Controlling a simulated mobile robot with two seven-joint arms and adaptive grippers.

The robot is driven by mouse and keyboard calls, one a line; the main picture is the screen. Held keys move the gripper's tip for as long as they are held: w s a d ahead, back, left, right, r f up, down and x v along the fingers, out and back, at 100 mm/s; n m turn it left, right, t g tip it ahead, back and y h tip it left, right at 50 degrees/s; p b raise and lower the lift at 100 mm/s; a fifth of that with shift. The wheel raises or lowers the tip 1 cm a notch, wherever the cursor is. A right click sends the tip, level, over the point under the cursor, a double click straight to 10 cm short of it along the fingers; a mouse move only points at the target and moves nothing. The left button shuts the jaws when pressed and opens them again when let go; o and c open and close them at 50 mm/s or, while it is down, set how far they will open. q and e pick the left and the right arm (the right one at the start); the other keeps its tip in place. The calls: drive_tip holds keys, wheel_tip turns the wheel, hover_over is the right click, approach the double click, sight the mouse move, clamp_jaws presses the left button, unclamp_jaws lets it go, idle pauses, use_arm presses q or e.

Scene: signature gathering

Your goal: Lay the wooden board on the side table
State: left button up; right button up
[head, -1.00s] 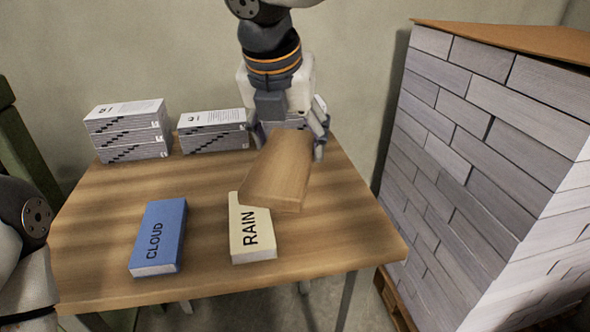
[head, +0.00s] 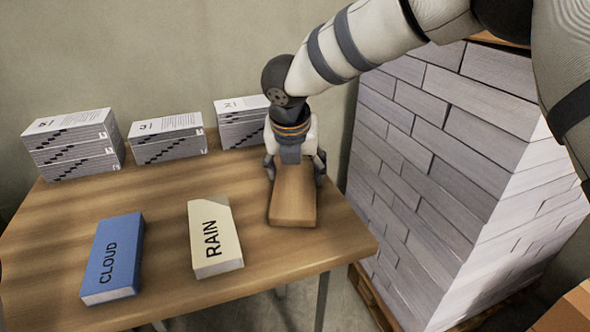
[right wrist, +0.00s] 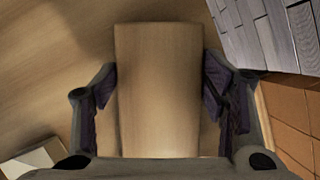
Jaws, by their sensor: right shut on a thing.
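The wooden board (head: 293,198) is a plain light-brown block at the right part of the wooden table (head: 160,190). My right gripper (head: 296,172) is shut on its far part, one finger on each side. In the right wrist view the board (right wrist: 158,90) lies lengthwise between both fingers (right wrist: 160,82). The board looks level and very low over the tabletop; I cannot tell whether it touches. My left gripper is not in view.
A blue CLOUD book (head: 112,258) and a cream RAIN book (head: 214,237) lie at the front of the table. Stacks of grey booklets (head: 72,145) stand along the back. A tall stack of grey blocks (head: 430,150) stands to the right. The table between them has bare room.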

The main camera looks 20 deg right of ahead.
sight(292, 188)
drive_tip(key=shift+f, duration=0.1)
drive_tip(key=o, duration=1.4)
drive_tip(key=shift+f, duration=0.1)
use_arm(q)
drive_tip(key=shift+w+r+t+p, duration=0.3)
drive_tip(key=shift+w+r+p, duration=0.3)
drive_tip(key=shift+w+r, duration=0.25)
use_arm(e)
drive_tip(key=v, duration=1.2)
drive_tip(key=shift+w, duration=0.1)
